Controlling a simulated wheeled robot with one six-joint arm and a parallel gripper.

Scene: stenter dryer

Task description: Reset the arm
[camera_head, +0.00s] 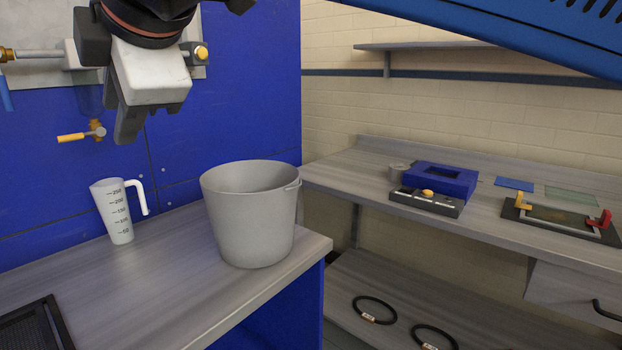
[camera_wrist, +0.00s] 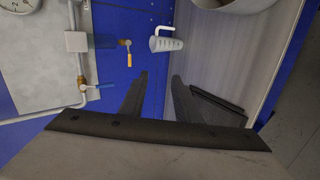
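My gripper (camera_head: 127,128) hangs at the upper left of the head view, in front of the blue panel and above the counter. In the wrist view its two dark fingers stand apart with nothing between them (camera_wrist: 160,77), so it is open and empty. The measuring jug (camera_head: 118,212), white with a handle, stands on the counter below it; it also shows beyond the fingertips in the wrist view (camera_wrist: 164,44). A grey bucket (camera_head: 250,225) stands to the right of the jug, apart from my gripper.
A valve with an orange handle (camera_head: 75,137) and pipe fittings are on the blue panel (camera_head: 240,90) close by the gripper. A black tray (camera_head: 28,330) lies at the counter's front left. A side bench (camera_head: 340,175) holds a blue box (camera_head: 440,180) and a framed plate (camera_head: 560,218).

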